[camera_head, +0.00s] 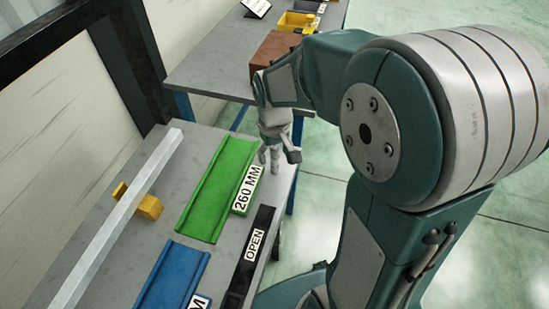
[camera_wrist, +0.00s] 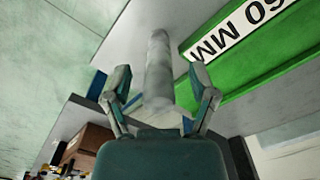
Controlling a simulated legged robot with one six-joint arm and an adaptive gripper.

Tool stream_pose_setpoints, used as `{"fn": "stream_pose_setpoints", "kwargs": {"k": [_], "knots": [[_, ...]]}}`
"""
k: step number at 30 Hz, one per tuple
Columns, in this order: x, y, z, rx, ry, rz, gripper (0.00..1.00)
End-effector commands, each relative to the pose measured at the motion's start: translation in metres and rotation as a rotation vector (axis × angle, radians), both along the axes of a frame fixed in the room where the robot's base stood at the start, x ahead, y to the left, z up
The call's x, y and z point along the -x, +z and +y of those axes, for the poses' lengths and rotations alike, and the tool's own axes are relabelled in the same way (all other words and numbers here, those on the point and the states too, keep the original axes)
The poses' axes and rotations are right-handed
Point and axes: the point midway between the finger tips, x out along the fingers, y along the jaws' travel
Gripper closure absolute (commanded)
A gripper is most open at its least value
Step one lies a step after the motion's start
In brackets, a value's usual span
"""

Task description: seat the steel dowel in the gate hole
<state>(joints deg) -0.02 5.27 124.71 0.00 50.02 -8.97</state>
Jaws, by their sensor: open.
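In the wrist view, the steel dowel (camera_wrist: 159,60) is a plain grey cylinder that runs between the two fingers of my gripper (camera_wrist: 160,88). The fingers are spread, with a gap on each side of it, and its near end is hidden by the gripper body. In the head view, my gripper (camera_head: 277,157) points down over the right edge of the grey bench, beside the green tray; the dowel is hard to tell from the fingers there. I cannot make out the gate hole. A black bar labelled OPEN (camera_head: 246,262) lies on the bench nearer the camera.
The green tray (camera_head: 216,190), labelled 260 MM, and a blue tray (camera_head: 172,277) lie on the bench (camera_head: 150,220). A long pale bar (camera_head: 118,215) rests on a yellow block (camera_head: 150,207).

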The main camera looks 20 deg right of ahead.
Motion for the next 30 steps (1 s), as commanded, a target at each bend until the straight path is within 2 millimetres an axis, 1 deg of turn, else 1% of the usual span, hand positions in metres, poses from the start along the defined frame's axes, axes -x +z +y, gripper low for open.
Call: {"fn": "stream_pose_setpoints", "kwargs": {"k": [3,4,5,6,8,9,19,23,26,30], "knots": [[0.000,0.000,0.000,0.000,0.000,0.000,0.26],[0.000,0.000,0.000,0.000,0.000,0.000,0.30],[0.000,0.000,0.000,0.000,0.000,0.000,0.44],[0.000,0.001,0.000,0.000,0.000,0.000,0.62],[0.000,0.001,0.000,0.000,0.000,0.000,0.88],[0.000,0.001,0.000,0.000,0.000,0.000,1.00],[0.000,0.001,0.000,0.000,0.000,0.001,1.00],[0.000,0.004,0.000,0.000,0.000,0.000,1.00],[0.000,0.013,0.000,0.000,0.000,-0.003,1.00],[-0.001,0.035,0.000,0.000,0.000,-0.006,1.00]]}}
